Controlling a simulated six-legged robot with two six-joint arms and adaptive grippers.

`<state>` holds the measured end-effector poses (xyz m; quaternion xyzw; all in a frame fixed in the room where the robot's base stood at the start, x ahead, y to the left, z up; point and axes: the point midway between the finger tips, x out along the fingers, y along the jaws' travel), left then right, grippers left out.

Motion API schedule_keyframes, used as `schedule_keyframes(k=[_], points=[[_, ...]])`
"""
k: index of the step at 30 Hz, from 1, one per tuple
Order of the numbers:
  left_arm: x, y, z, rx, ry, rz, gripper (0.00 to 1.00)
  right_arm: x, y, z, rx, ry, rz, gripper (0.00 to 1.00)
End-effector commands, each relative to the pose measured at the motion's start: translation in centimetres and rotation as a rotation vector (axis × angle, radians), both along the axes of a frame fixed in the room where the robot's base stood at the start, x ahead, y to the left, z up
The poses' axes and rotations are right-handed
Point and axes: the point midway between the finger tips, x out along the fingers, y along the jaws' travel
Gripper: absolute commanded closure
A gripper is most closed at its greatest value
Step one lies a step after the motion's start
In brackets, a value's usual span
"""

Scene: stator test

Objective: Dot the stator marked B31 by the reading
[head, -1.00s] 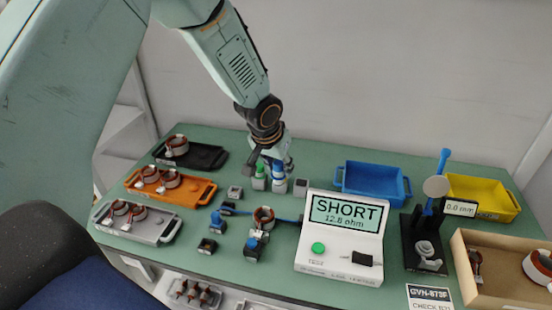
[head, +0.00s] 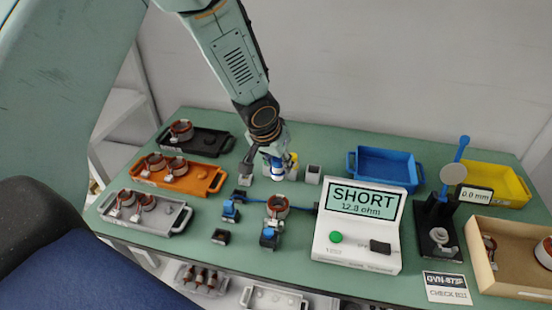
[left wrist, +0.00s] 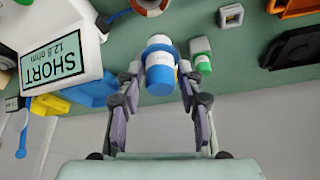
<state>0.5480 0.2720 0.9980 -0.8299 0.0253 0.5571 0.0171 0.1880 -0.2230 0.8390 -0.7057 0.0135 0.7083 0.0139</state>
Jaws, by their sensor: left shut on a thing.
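My left gripper (head: 268,166) is shut on a blue-and-white dotting bottle (head: 277,173). In the left wrist view the bottle (left wrist: 160,68) sits between the fingers, its blue end toward the palm. A green-capped bottle (left wrist: 202,58) stands beside it. The tester (head: 355,240) reads SHORT, 12.8 ohm. A copper-wound stator (head: 277,205) sits between the blue clamps left of the tester. Other stators lie on the black (head: 205,140), orange (head: 203,180) and grey trays (head: 160,222). Their marks are too small to read. My right gripper is out of view.
A blue bin (head: 385,172) and a yellow bin (head: 500,185) stand at the back right. A gauge (head: 437,215) reading 0.0 mm, a cardboard box (head: 490,275) and a printed card (head: 447,287) are at the right. A grey block (head: 313,175) stands right of my gripper.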

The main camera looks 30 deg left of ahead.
Motion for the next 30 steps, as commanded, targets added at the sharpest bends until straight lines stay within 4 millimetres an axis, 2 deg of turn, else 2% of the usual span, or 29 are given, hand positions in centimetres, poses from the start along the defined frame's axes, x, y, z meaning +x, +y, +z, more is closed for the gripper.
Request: schedule_keyframes(k=[22,30], points=[[0.6,-0.2,0.2,0.001,-0.001,-0.011,0.92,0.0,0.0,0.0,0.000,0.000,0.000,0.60],[0.6,-0.1,-0.9,0.002,0.000,-0.013,0.92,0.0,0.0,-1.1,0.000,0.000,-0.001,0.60]])
